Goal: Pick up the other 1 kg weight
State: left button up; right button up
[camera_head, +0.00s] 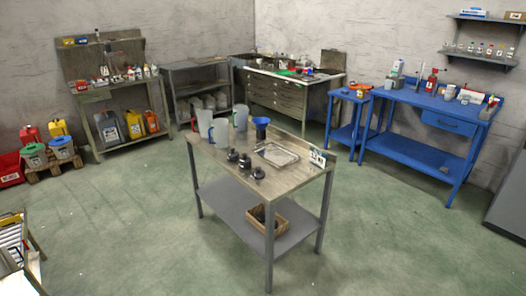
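Several small dark weights stand close together on the top of a metal table (222,163) in the middle of the room. I make out one weight at the left of the group (232,155), one in the middle (245,161) and one at the front right (258,173). Their markings are too small to read, so I cannot tell which is a 1 kg weight. Neither of my grippers shows in this view.
Clear jugs (220,132), a blue funnel (261,124), a metal tray (278,154) and a small sign (318,158) share the tabletop. A wooden crate (284,225) sits on the lower shelf. A blue workbench (430,105) stands at right. Green floor (130,230) around the table is open.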

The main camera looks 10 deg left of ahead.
aim_at(232, 156)
jog(key=i+j+z, duration=0.1)
jog(key=i+j, duration=0.15)
jog(key=i+j+z, duration=0.15)
jog(key=j, duration=0.3)
jog(key=i+j+z, duration=0.1)
jog(key=i+j, duration=0.2)
jog(key=i+j+z, duration=0.1)
jog(key=j, duration=0.35)
jog(key=i+j+z, duration=0.1)
jog(key=i+j, duration=0.15)
jog(key=j, duration=0.2)
